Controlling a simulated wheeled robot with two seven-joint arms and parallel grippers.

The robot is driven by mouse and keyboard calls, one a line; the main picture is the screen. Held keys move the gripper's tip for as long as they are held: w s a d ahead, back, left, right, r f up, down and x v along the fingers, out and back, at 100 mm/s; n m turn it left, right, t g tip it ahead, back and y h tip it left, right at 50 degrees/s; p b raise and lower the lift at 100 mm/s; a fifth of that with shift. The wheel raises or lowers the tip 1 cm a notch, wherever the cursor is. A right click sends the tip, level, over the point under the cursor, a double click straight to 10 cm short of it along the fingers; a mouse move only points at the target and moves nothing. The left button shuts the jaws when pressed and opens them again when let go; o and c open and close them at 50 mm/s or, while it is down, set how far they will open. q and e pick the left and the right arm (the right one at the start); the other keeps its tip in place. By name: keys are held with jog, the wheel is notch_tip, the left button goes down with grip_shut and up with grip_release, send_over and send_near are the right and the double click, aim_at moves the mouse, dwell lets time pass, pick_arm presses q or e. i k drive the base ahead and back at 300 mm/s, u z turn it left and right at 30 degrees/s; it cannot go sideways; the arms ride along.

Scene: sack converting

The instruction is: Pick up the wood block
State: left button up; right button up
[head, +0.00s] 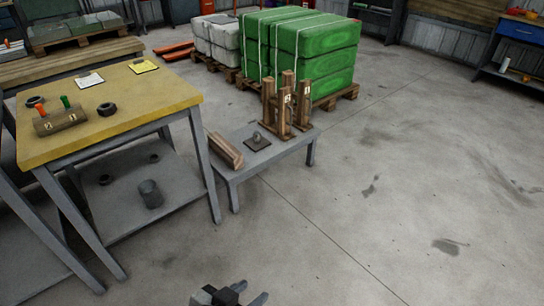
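A brown wood block (226,151) lies lengthwise along the left edge of a low grey table (262,165). My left gripper (252,291) shows at the bottom edge of the head view, over the floor and well in front of the low table. Its two fingers are apart with nothing between them. The rest of this gripper is cut off by the picture edge. My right gripper is not in view.
A yellow-topped workbench (120,110) stands close on the left. Green sacks (318,72) are stacked behind. The floor (400,190) at right is clear.

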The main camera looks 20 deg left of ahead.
aim_at(228, 152)
jog(key=z, duration=0.45)
jog(key=i, duration=1.7)
jog(key=u, duration=0.35)
jog(key=i, duration=1.6)
jog(key=u, duration=1.65)
jog(key=i, duration=0.7)
jog(key=u, duration=0.55)
